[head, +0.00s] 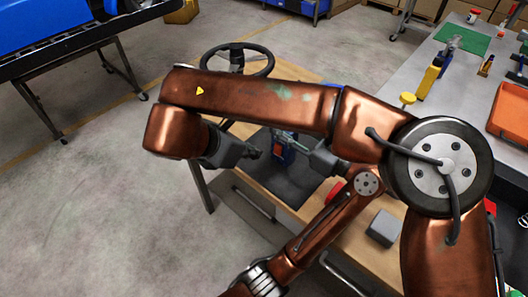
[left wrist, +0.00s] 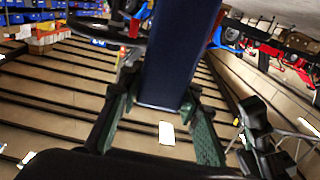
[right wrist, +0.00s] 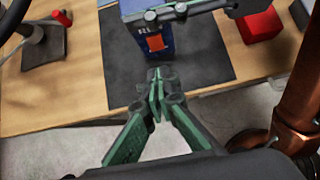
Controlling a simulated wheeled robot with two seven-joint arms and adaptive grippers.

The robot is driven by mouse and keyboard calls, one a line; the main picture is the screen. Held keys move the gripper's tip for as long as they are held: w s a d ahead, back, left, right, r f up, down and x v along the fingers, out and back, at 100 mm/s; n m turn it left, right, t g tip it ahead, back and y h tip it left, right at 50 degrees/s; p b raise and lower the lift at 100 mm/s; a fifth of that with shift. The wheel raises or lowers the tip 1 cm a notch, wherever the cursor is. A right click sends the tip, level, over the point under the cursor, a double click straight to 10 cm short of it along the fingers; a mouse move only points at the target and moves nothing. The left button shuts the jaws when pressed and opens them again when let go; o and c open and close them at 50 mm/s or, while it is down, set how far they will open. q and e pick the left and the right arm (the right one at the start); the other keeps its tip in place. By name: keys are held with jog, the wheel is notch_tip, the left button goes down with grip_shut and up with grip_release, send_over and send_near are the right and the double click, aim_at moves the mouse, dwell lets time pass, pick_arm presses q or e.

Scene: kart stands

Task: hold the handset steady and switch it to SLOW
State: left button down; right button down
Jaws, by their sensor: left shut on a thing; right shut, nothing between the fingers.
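The handset (head: 283,151) is a blue block with an orange square on its face. It stands over the dark mat, and it also shows in the right wrist view (right wrist: 146,46), with a partly readable label. My left gripper (head: 306,146) is shut on the handset from its right side. In the left wrist view the dark blue handset body (left wrist: 178,55) rises between the green-padded fingers. My right gripper (head: 254,153) is shut and empty, left of the handset and apart from it. In the right wrist view its closed fingertips (right wrist: 157,88) point towards the handset. I cannot make out the switch's position.
The dark mat (right wrist: 208,58) lies on the wooden table, near its edge. A steering wheel (head: 238,58) stands behind. A red box (right wrist: 260,25) and a grey block (head: 383,228) sit at the right. A grey bench with an orange tray (head: 509,115) stands farther right.

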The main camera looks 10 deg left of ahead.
aim_at(278, 149)
jog(key=shift+v, duration=2.05)
jog(key=shift+w, duration=0.1)
jog(key=shift+s+a+f+g+y, duration=0.1)
jog(key=shift+s+f+g+y, duration=0.1)
jog(key=shift+f+g+y, duration=0.3)
jog(key=shift+f, duration=0.1)
jog(key=x, duration=1)
jog(key=shift+w, duration=0.1)
jog(key=shift+w+d+f, duration=0.2)
jog(key=shift+w+d, duration=1.1)
jog(key=shift+w, duration=0.3)
